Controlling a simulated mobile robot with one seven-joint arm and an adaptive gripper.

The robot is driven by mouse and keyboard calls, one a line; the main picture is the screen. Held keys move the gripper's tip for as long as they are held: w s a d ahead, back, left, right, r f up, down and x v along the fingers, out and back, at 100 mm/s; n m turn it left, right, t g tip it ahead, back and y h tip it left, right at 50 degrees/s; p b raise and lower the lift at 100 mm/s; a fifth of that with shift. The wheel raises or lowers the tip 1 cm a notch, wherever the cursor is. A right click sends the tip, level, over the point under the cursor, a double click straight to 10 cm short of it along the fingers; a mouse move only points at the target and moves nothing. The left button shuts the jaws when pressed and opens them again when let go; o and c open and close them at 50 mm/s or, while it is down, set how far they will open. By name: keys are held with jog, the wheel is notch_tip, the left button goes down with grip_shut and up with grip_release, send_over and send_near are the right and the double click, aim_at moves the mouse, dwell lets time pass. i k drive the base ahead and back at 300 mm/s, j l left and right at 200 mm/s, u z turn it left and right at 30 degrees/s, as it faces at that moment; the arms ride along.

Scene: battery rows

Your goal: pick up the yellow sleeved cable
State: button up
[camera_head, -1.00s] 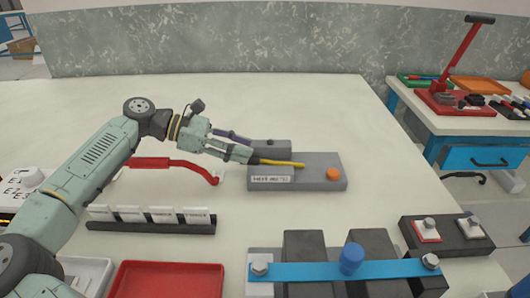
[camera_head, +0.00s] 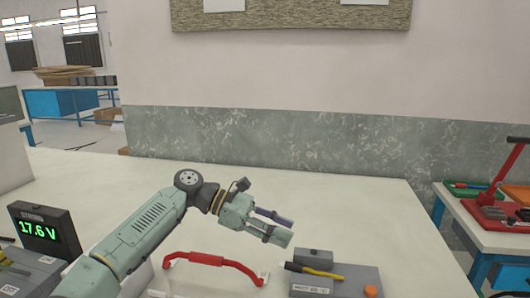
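The yellow sleeved cable (camera_head: 324,274), with a black left end, lies on a grey block (camera_head: 336,289) at the bottom of the view, right of the middle. My gripper (camera_head: 286,228) is above and behind the cable's left end, with a visible gap between them. Its two fingers, one purplish and one grey-green, stand apart, and I see nothing between them. The lower part of the block is cut off by the picture's edge.
A red arched cable or handle (camera_head: 213,261) lies left of the block. An orange knob (camera_head: 371,291) sits on the block's right. A meter (camera_head: 44,231) reading 17.6 V stands far left. A side table (camera_head: 490,232) is at right. The table behind my gripper is clear.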

aim_at(293, 267)
jog(key=k, duration=0.85)
